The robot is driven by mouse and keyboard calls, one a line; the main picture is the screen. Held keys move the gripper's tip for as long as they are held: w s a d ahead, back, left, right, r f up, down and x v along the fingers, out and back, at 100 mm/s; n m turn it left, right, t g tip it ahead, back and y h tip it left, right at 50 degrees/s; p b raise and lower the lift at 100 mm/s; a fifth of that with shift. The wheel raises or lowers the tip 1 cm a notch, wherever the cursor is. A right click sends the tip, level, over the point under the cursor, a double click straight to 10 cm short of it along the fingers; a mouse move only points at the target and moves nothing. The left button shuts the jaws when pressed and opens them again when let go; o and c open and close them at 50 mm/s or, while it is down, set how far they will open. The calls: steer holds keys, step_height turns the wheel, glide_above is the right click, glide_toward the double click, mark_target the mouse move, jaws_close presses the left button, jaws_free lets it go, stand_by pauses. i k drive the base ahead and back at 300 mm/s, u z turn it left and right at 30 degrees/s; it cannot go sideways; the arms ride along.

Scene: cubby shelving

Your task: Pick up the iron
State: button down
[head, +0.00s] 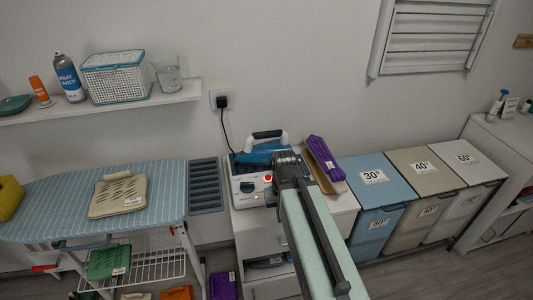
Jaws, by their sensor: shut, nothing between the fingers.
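The iron (258,153), blue with a white handle and dark grip, sits on top of a white base unit (246,189) with a red knob, on a white cabinet against the wall. My arm reaches up from the bottom right. My gripper (287,160) is at the right side of the iron and overlaps part of it and of the base unit in the picture. It is shut and empty. I cannot tell whether it touches the iron.
A purple rolled item (322,152) on a wooden board (331,178) lies just right of my gripper. An ironing board (60,205) stands left and lidded bins (378,174) right. A black cord (228,125) runs from the wall socket. A shelf (110,106) hangs above left.

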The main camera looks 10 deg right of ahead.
mark_target(261, 154)
steer(key=u, duration=2.35)
steer(key=k, duration=0.6)
steer(key=z, duration=0.6)
steer(key=i, duration=1.05)
